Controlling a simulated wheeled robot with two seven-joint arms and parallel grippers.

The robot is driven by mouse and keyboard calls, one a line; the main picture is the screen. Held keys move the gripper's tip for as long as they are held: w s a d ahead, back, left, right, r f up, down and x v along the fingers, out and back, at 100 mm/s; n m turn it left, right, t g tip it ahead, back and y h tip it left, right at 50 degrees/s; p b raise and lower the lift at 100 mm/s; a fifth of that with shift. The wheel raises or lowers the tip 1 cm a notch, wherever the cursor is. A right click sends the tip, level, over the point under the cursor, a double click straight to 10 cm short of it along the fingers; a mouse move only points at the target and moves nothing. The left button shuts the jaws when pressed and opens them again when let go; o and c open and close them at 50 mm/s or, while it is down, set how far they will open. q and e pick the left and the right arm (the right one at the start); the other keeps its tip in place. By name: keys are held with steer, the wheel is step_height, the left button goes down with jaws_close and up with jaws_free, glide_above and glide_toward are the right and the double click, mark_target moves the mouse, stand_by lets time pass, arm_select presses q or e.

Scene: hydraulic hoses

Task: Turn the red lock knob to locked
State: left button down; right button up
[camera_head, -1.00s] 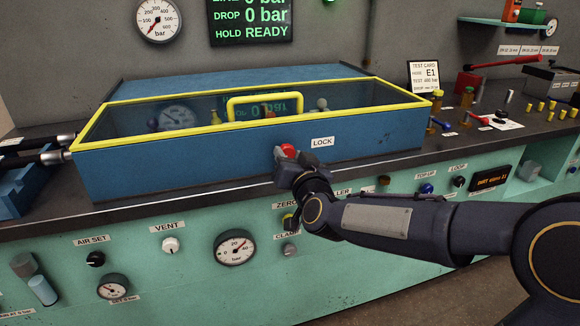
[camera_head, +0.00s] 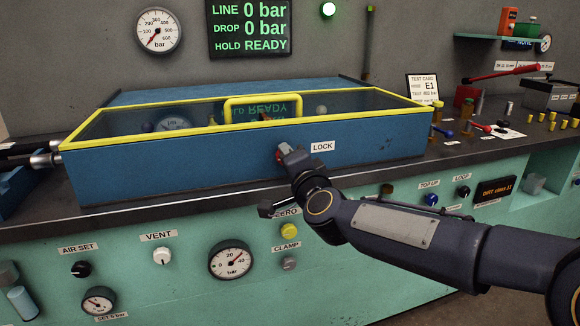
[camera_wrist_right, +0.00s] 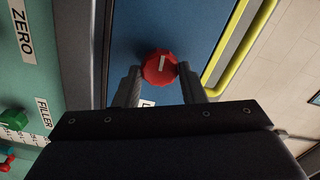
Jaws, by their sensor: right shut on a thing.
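The red lock knob (camera_head: 279,154) is on the front face of the blue chamber (camera_head: 160,172), left of the LOCK label (camera_head: 322,146). My right gripper (camera_head: 284,152) is at the knob and partly hides it in the head view. In the right wrist view the knob (camera_wrist_right: 160,67) is a faceted red disc with a white mark on its face. It sits between the two fingertips of my right gripper (camera_wrist_right: 160,78), which is shut on it. Most of the LOCK label is hidden in the wrist view. My left gripper is not in view.
The chamber has a clear lid with a yellow frame and handle (camera_head: 228,105), lying closed. Below are the yellow ZERO button (camera_head: 289,231), the CLAMP knob (camera_head: 289,263) and a gauge (camera_head: 231,261). Small levers and fittings stand on the bench at right.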

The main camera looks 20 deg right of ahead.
steer(key=shift+m, duration=0.6)
steer(key=o, duration=1)
steer(key=shift+s, duration=0.1)
steer(key=s, duration=0.7)
steer(key=shift+s+d+p, duration=0.2)
steer(key=shift+s+p, duration=0.15)
steer(key=shift+p, duration=0.1)
